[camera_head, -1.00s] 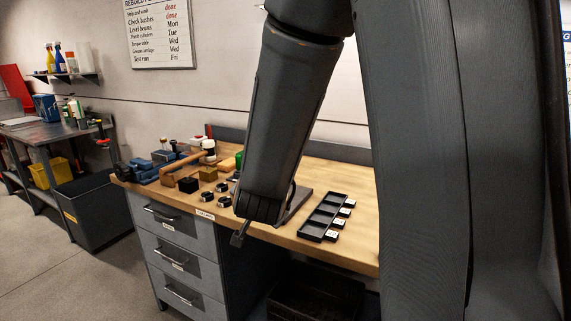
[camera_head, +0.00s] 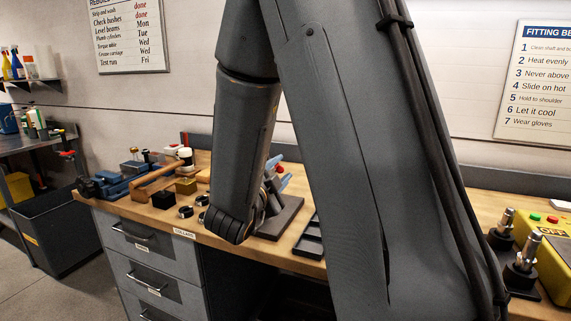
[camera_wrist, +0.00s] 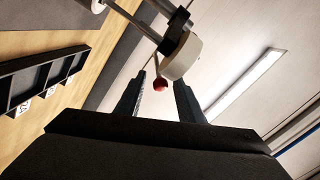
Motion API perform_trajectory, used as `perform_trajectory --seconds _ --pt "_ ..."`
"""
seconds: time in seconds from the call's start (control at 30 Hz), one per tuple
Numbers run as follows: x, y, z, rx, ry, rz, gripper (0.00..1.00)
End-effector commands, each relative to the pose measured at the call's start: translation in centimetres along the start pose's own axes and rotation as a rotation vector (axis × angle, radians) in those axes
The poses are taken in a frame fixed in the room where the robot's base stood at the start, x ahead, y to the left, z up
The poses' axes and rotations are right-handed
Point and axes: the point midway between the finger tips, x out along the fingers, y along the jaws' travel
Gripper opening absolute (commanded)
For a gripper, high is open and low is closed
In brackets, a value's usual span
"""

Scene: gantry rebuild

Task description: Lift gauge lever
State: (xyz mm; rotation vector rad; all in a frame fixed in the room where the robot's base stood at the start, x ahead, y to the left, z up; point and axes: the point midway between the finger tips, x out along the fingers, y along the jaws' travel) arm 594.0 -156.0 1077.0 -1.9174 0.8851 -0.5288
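In the wrist view, the gauge (camera_wrist: 182,57) is a pale round body on a metal rod with a black clamp. Its lever ends in a small red ball (camera_wrist: 160,85). My gripper (camera_wrist: 159,78) is open, with one dark finger on each side of the red ball in the picture. I cannot tell whether the ball is at fingertip depth, and no contact shows. In the head view, the dark stand base (camera_head: 282,218) sits on the wooden bench, and my arm hides most of the gauge and my gripper.
A black compartment tray (camera_wrist: 45,75) lies on the bench beside the stand. Black rings (camera_head: 186,211), small blocks and a wooden-handled tool stand to the left. A yellow control box (camera_head: 548,255) and metal-topped fixtures are at right. The bench's front edge is close.

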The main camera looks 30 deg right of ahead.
Motion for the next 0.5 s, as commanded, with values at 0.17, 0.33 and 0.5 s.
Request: perform_trajectory --seconds 0.17,0.33,0.5 --pt "2.6 0.0 0.0 -0.001 -0.001 0.001 0.35" --pt "4.0 0.0 0.0 -0.001 -0.001 0.001 0.35" --pt "4.5 0.1 0.0 -0.001 -0.001 0.001 0.35"
